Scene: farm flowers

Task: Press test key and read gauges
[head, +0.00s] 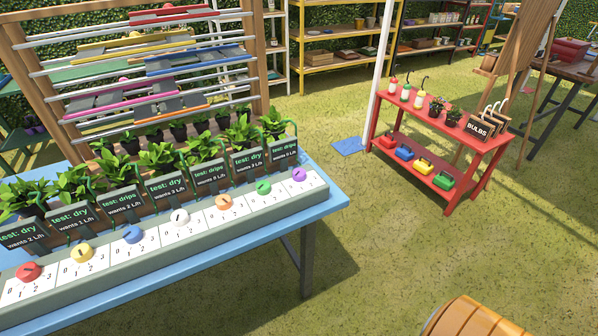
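A grey panel (240,233) along the front of the blue table (270,230) at left carries a row of coloured round dials on white plates marked 0 to 3, including red (30,272), yellow (83,252), blue (133,234), orange (223,201), green (263,187) and purple (298,174) ones. Behind them stand dark signs reading "test: dry" (167,184) or "test: drips" (119,198), with "wants" lines below. Potted green plants (160,158) stand behind the signs. I cannot pick out a test key.
A slatted rack (150,75) stands behind the plants. Open grass (400,240) lies between.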

